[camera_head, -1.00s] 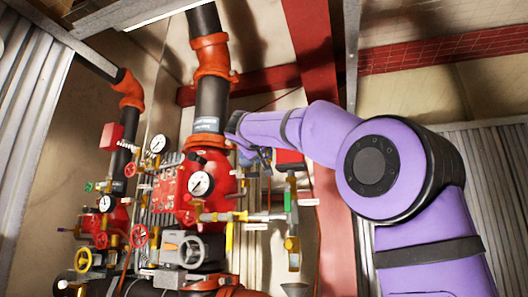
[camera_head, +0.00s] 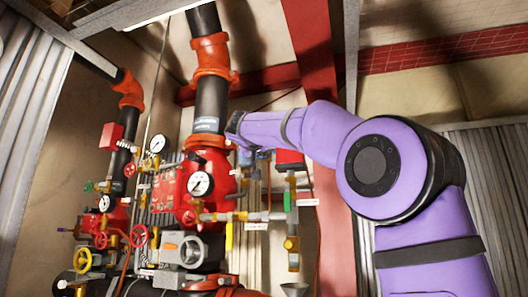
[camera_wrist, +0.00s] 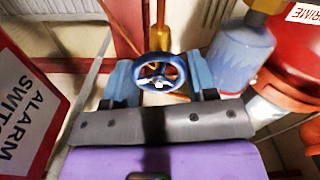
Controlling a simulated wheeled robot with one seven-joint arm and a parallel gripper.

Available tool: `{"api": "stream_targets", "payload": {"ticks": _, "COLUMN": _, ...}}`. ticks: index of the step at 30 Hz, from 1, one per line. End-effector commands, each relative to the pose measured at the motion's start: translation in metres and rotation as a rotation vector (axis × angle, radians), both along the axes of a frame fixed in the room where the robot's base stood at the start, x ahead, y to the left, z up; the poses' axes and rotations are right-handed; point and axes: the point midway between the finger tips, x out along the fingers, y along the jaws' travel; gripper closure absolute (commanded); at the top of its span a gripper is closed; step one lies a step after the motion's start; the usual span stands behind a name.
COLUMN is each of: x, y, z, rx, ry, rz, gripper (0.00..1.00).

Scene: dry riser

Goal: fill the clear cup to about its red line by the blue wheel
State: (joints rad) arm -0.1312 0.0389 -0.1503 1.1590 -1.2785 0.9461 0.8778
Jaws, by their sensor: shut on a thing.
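The blue wheel (camera_wrist: 158,72) is a small round handwheel with a brass stem behind it, seen in the middle of the wrist view. My gripper (camera_wrist: 160,78) has its blue fingers on both sides of the wheel and is shut on its rim. In the head view my gripper (camera_head: 250,157) is at the riser's right side, small and partly hidden by my arm. A pale blue, translucent-looking cylinder (camera_wrist: 240,58) under a brass fitting stands right of the wheel. I cannot tell if it is the clear cup. No red line or water level can be made out.
A red alarm switch box (camera_wrist: 22,115) is close on the left of the wrist view. A red rounded body (camera_wrist: 295,55) with a partly cut-off label is at right. In the head view, gauges (camera_head: 200,183), brass valves (camera_head: 291,243) and red handwheels (camera_head: 139,236) crowd the riser.

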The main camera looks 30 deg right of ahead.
Motion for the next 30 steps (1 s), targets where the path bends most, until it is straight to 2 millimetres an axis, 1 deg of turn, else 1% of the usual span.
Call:
{"api": "stream_targets", "payload": {"ticks": 4, "x": 0.000, "y": 0.000, "z": 0.000, "rx": 0.028, "ry": -0.035, "rz": 0.001, "gripper": 0.71}}
{"api": "stream_targets", "payload": {"ticks": 12, "x": 0.000, "y": 0.000, "z": 0.000, "rx": 0.030, "ry": -0.037, "rz": 0.001, "gripper": 0.72}}
{"api": "stream_targets", "payload": {"ticks": 13, "x": 0.000, "y": 0.000, "z": 0.000, "rx": 0.030, "ry": -0.037, "rz": 0.001, "gripper": 0.43}}
{"api": "stream_targets", "payload": {"ticks": 14, "x": 0.000, "y": 0.000, "z": 0.000, "rx": 0.030, "ry": -0.037, "rz": 0.001, "gripper": 0.37}}
{"api": "stream_targets", "payload": {"ticks": 23, "x": -0.001, "y": 0.001, "z": 0.000, "rx": 0.029, "ry": -0.037, "rz": 0.001, "gripper": 0.37}}
{"api": "stream_targets", "payload": {"ticks": 26, "x": -0.005, "y": 0.007, "z": 0.000, "rx": 0.029, "ry": -0.036, "rz": 0.002, "gripper": 0.37}}
{"api": "stream_targets", "payload": {"ticks": 30, "x": -0.018, "y": 0.022, "z": 0.001, "rx": 0.029, "ry": -0.038, "rz": 0.003, "gripper": 0.37}}
